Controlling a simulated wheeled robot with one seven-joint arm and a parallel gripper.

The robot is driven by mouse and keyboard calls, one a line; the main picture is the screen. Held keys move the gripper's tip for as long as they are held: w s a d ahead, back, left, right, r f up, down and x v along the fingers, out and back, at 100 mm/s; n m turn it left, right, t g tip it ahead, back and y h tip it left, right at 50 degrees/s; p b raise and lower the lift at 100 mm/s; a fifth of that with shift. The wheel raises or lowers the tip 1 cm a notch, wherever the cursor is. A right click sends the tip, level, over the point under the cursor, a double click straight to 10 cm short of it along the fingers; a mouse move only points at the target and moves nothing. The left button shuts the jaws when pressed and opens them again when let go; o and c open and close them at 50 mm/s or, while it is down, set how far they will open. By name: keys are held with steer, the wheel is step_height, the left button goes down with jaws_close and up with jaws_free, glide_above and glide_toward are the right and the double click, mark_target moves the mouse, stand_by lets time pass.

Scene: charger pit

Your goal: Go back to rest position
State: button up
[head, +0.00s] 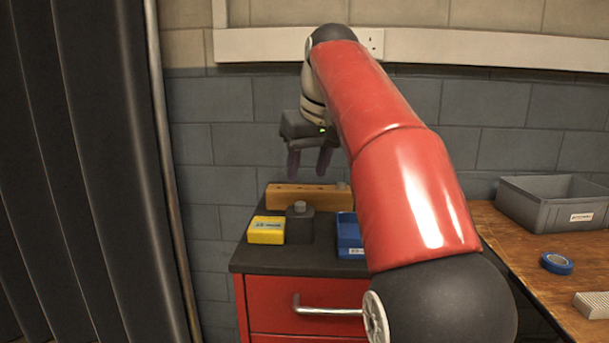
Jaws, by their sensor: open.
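My gripper (309,167) hangs over the red tool cabinet (270,289), fingers pointing down and apart. It is open, and nothing shows between the fingers. The fingertips are above a wooden block with holes (290,197), with no contact visible. My red arm crosses the middle of the view and hides the right part of the cabinet top.
On the dark cabinet top stand a yellow box (266,230), a dark grey block (299,228) and a blue box (348,236). A wooden bench (535,262) at right holds a grey bin (538,208), blue tape (556,264) and a pale ribbed block (592,305). A dark curtain (75,170) hangs at left.

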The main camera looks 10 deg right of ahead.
steer(key=shift+s+r, duration=0.15)
steer(key=shift+r, duration=0.15)
steer(key=s+f+m+t, duration=0.1)
steer(key=s+f+m, duration=0.1)
steer(key=s+f, duration=2.3)
step_height(320, 180, down, 2)
steer(key=shift+s+a+h, duration=0.15)
steer(key=shift+a+h, duration=0.15)
steer(key=shift+h, duration=0.1)
